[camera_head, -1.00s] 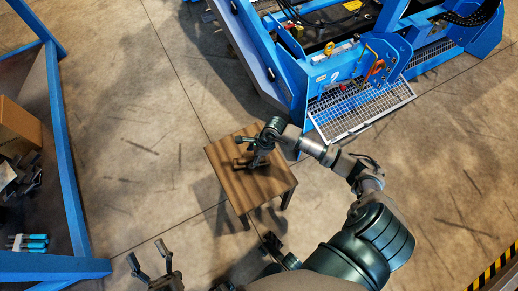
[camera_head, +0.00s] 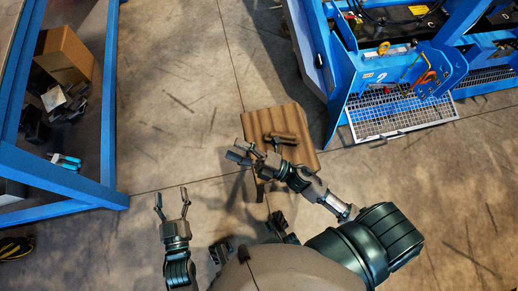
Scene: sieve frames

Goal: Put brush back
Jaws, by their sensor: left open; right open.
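A small wooden table (camera_head: 305,125) stands on the floor ahead of me. A dark, elongated object (camera_head: 282,138), which looks like the brush, lies near the middle of its top. My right gripper (camera_head: 241,152) is open and empty at the table's left edge, to the left of the brush and apart from it. My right arm reaches across the table's near part and hides some of it. My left gripper (camera_head: 171,198) is open and empty over bare floor, left of the table.
A blue-framed rack (camera_head: 65,185) on the left holds a cardboard box (camera_head: 66,55), dark parts and cyan-handled tools (camera_head: 66,161). A large blue machine (camera_head: 345,75) with a metal grate (camera_head: 402,113) stands behind and right of the table. Floor between rack and table is clear.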

